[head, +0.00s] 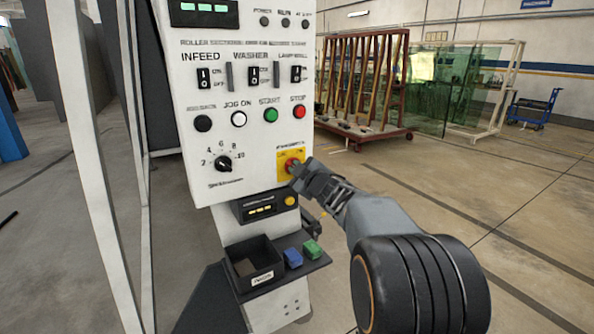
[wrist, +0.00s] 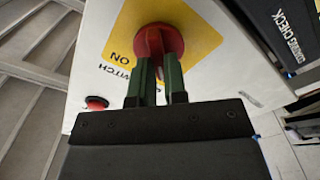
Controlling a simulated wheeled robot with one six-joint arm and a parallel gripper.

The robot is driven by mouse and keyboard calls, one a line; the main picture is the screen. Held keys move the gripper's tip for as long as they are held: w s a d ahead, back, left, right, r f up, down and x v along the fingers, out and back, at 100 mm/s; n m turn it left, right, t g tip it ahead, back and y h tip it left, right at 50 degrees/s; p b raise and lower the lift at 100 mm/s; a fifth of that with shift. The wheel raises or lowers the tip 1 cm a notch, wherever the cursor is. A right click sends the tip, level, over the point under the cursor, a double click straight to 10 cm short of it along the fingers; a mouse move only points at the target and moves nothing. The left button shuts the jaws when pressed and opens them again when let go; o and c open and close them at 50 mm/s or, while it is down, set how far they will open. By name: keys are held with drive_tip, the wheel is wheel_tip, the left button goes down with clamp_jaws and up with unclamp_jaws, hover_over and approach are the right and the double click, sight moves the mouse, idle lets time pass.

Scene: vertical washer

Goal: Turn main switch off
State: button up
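The main switch is a red rotary knob (head: 292,164) on a yellow plate (head: 284,155) at the lower right of the white control panel. It also shows in the wrist view as a red knob (wrist: 162,40) on the yellow plate (wrist: 195,20), with "ON" and part of "SWITCH" printed upside down. My gripper (head: 298,169) is at the knob. In the wrist view its two green fingers (wrist: 157,68) stand close together, their tips at the knob's raised grip, and appear shut on it. The fingers hide part of the knob and label.
The panel (head: 250,140) carries black rocker switches, push buttons including a red stop button (head: 299,112), and a dial (head: 223,163). Below are a small display unit (head: 265,205) and a black tray (head: 253,263).

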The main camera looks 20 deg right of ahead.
drive_tip(key=o, duration=0.5)
drive_tip(key=shift+c, duration=0.2)
drive_tip(key=s+d, duration=0.1)
drive_tip(key=s, duration=1.2)
drive_tip(key=shift+s+d, duration=0.25)
drive_tip(key=shift+s, duration=0.15)
